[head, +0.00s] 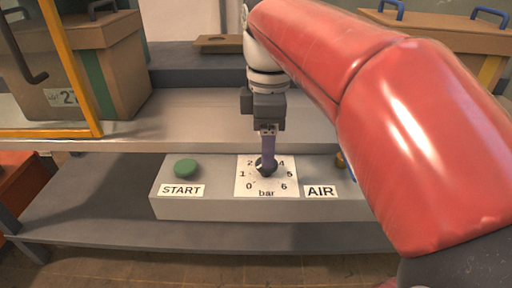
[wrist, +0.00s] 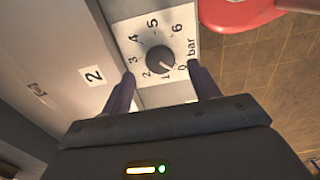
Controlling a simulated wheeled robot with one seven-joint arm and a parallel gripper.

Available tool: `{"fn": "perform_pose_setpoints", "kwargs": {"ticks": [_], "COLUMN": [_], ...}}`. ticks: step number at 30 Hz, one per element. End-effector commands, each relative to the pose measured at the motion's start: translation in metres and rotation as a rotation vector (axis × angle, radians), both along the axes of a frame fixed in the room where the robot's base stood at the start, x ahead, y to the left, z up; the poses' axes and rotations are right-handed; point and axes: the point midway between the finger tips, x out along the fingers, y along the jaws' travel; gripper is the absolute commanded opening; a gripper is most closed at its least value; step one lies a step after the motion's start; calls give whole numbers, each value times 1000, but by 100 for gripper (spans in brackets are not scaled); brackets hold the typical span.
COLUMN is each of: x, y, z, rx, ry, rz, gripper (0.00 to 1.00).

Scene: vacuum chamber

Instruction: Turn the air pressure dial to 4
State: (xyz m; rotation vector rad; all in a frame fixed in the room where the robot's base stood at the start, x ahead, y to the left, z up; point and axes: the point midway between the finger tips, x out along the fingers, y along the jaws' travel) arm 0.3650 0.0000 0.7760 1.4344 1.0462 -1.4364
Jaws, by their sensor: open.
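The air pressure dial (head: 266,168) is a dark round knob on a white plate (head: 243,181) marked 0 to 6 and "bar". It also shows in the wrist view (wrist: 160,59), where its pale pointer mark points between 0 and 1, nearer 0. My gripper (head: 267,157) points down at the dial and partly hides it and the top of the scale, including the 3. In the wrist view my gripper (wrist: 161,74) is open, its two fingers apart with the knob seen beyond and between their tips. I cannot tell whether either finger touches the knob.
A green START button (head: 186,168) is left of the dial on the same grey panel (head: 210,209). The AIR label (head: 320,191) is to the right, with a small brass part (head: 340,160) partly hidden by my arm. A yellow-framed door (head: 78,70) stands at upper left.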

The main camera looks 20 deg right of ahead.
Motion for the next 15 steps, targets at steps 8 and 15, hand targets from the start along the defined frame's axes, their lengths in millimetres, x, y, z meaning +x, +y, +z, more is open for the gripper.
{"fn": "perform_pose_setpoints", "kwargs": {"ticks": [8, 15], "x": [0, 0], "y": [0, 0], "z": [-35, -38], "rx": [0, 0], "ry": [0, -2], "rz": [-2, -2], "gripper": [61, 61]}}
